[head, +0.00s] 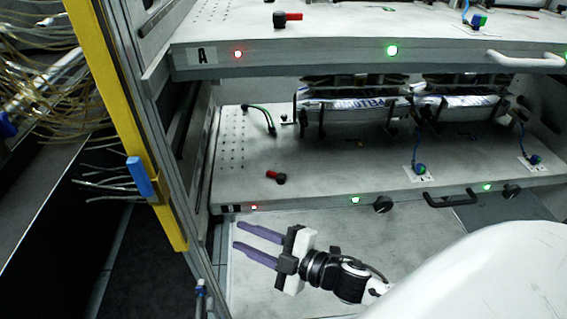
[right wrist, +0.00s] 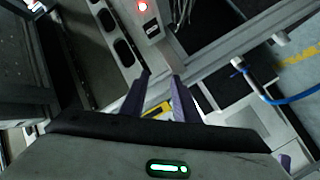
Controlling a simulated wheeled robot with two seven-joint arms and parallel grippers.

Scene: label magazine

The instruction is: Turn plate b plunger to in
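The lower plate (head: 330,170), seemingly plate b, lies below the plate marked A (head: 350,50); its own label is too dark to read. A small black part with a red end (head: 276,177), likely the plunger, sits on the lower plate's top near the front left. Its red end points left. My right gripper (head: 237,235) is open and empty, with its purple fingers apart and pointing left. It is in front of and below the plate's front edge, apart from the plunger. Its fingers also show in the right wrist view (right wrist: 160,90). My left gripper is not in view.
Plate A carries a similar red and black part (head: 287,18), its red end pointing right. Black knobs (head: 383,204) and a dark handle (head: 450,199) stick out from the lower plate's front. A yellow upright (head: 120,110) with a blue block stands at the left.

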